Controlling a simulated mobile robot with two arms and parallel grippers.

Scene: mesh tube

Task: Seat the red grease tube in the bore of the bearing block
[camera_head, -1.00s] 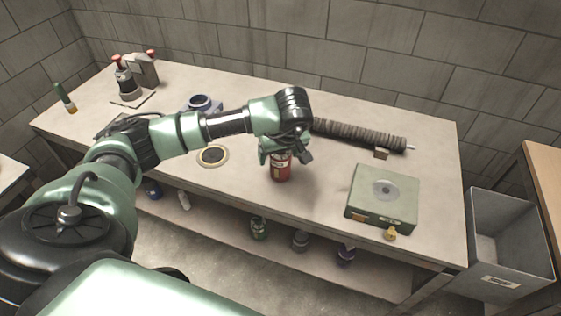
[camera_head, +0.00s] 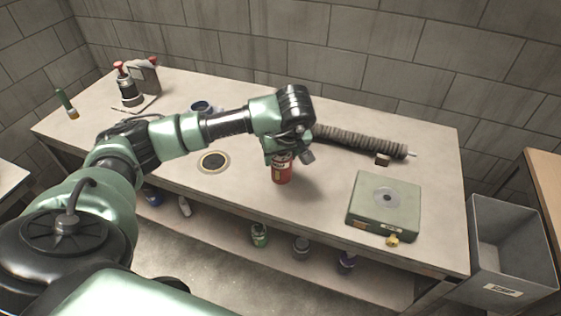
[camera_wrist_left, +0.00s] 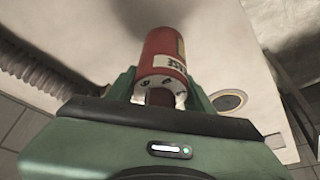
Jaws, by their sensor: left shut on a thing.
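The red grease tube (camera_head: 282,174) hangs upright from my left gripper (camera_head: 281,155) over the front middle of the bench, in the head view. In the left wrist view the red tube (camera_wrist_left: 165,52) with its white label sits between the fingers of my left gripper (camera_wrist_left: 160,90), which are shut on it. I cannot tell whether its lower end touches the bench. A blue-grey block with a round dark opening (camera_head: 200,106), which looks like the bearing block, stands behind my left arm and is mostly hidden by it. My right gripper is not in view.
A green box (camera_head: 360,216) with a grey disc stands at the right, a ribbed hose (camera_head: 350,137) behind. A dark round disc with a tan rim (camera_head: 227,164) lies left of the tube. A grey bin (camera_head: 505,225) stands past the bench's right end.

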